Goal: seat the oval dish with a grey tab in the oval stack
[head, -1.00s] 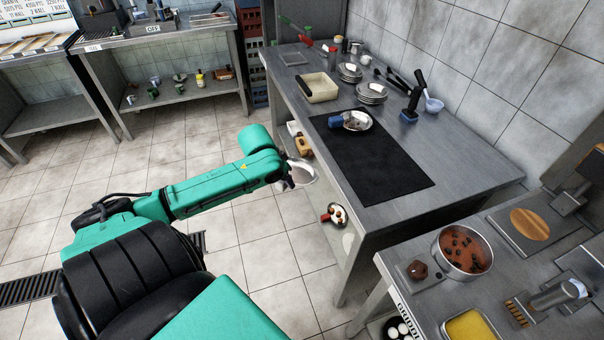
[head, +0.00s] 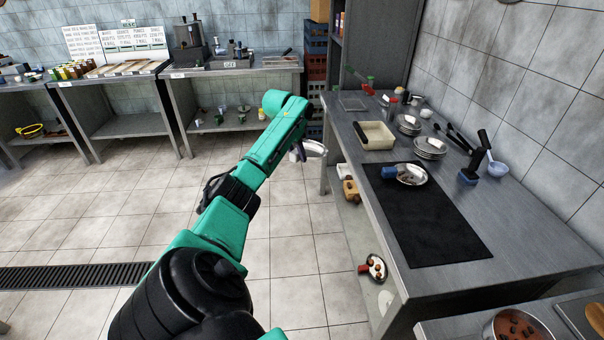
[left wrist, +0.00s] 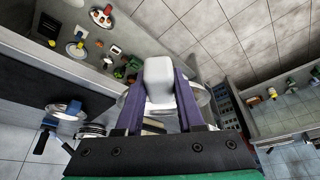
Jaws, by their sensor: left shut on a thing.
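My left gripper (head: 298,150) is shut on the grey tab of a shiny metal dish (head: 314,148), held in the air just left of the steel table's far-left edge. In the left wrist view the pale grey tab (left wrist: 159,80) sits between the purple fingers of the left gripper (left wrist: 158,95); the dish is mostly hidden behind them. Two stacks of metal dishes stand on the table, a nearer one (head: 429,150) and a farther one (head: 408,127). I cannot tell from here which is the oval stack. My right gripper is not in view.
The steel table (head: 490,220) carries a black mat (head: 425,225) with a blue-tabbed dish (head: 412,175), a cream tray (head: 376,135), and a blue-based black-handled tool (head: 475,168). A red-tabbed dish (head: 376,268) lies on the shelf below. The floor left of the table is open.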

